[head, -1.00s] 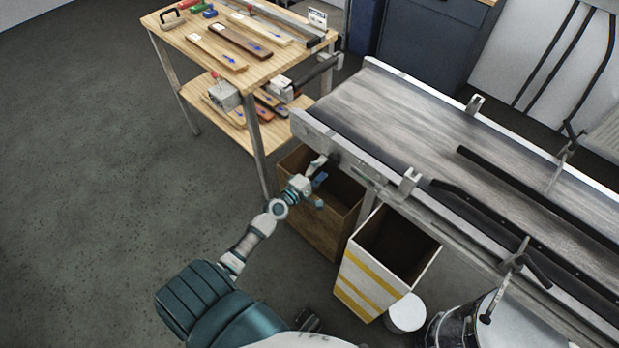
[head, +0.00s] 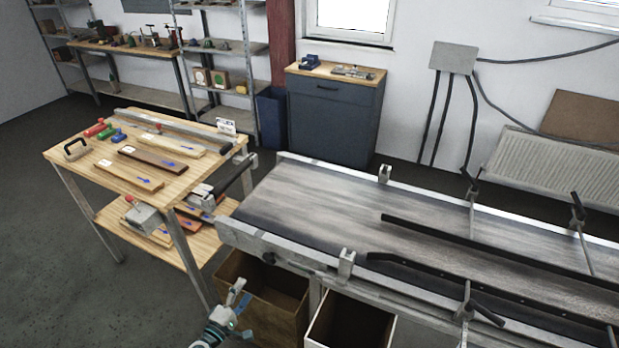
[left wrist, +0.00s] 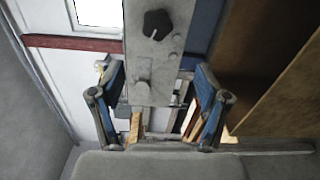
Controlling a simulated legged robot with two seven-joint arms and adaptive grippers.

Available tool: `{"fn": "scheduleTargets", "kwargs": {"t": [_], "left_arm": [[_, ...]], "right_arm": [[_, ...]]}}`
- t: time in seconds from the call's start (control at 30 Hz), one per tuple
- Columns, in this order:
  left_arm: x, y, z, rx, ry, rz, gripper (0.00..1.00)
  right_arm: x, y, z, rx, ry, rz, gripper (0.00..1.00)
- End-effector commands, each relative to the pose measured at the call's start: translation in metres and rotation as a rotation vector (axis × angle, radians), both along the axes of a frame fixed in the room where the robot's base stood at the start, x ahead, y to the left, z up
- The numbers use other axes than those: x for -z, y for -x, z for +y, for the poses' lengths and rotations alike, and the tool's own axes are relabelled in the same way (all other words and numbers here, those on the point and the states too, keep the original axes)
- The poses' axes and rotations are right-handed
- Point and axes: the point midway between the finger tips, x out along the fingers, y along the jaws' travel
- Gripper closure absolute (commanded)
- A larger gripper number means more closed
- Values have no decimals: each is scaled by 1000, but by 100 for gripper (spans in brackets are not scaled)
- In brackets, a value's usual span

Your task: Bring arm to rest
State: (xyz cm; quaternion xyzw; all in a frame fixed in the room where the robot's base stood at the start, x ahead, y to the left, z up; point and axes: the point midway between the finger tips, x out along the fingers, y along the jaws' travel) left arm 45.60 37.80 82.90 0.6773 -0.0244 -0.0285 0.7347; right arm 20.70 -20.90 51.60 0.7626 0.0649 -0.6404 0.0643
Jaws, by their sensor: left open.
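My left gripper (head: 240,299) shows at the bottom of the head view, in front of the brown bin's left side, below the conveyor's near end. It is open and empty. In the left wrist view its two blue-and-grey fingers (left wrist: 158,100) stand apart, with a grey metal conveyor part (left wrist: 158,45) showing beyond and between them. I cannot tell whether the gripper touches the bin or the frame. Most of my left arm is out of the head view. My right gripper is in neither view.
The conveyor (head: 330,205) fills the right side, its belt bare. Below it stand the brown bin (head: 283,288) and a second bin (head: 388,330). A wooden table (head: 75,178) with boards stands at left. Open floor (head: 50,285) lies at lower left.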

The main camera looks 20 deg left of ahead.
Motion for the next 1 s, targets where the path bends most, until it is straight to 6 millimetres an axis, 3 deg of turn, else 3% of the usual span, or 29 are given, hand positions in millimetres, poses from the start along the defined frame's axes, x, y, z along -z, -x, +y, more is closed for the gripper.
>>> {"fn": "scheduleTargets", "kwargs": {"t": [0.17,0.27,0.37,0.5,0.6,0.7,0.83,1.0], "left_arm": [[16,2,-9,24,-53,37,24],[57,10,-32,90,-189,127,24],[121,31,-67,216,-393,268,24],[215,84,-116,458,-705,476,24],[276,137,-143,662,-925,616,24],[322,191,-159,869,-1130,733,24],[357,249,-166,1094,-1346,837,24],[372,281,-164,1229,-1482,891,24]], "right_arm": [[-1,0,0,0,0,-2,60],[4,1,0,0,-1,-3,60],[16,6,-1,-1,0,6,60],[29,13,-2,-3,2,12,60],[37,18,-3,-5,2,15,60],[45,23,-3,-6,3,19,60],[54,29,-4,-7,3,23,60],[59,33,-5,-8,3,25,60]]}}
